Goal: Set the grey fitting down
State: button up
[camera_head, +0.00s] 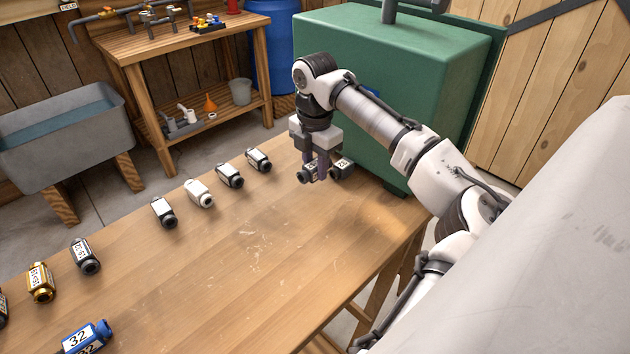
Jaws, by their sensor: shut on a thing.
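My gripper (316,168) points down near the far right end of the wooden table and is shut on a dark grey fitting (308,173). The fitting has a round dark end and a white label, partly hidden by a finger. Another dark fitting (343,167) with a white label shows just right of the fingers. I cannot tell whether the two touch, or whether the held one rests on the wood.
The wooden table (240,265) has a clear middle and front. A row of fittings (230,177) lies along its far edge, grey, white and black. Gold (40,283) and blue (87,337) fittings lie at left. A large green block (400,90) stands close behind my gripper.

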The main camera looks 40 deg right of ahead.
aim_at(315, 193)
jog(key=shift+f, duration=2.65)
jog(key=shift+f, duration=0.1)
jog(key=o, duration=1)
notch_tip(315, 193, up, 12)
jog(key=shift+r, duration=0.15)
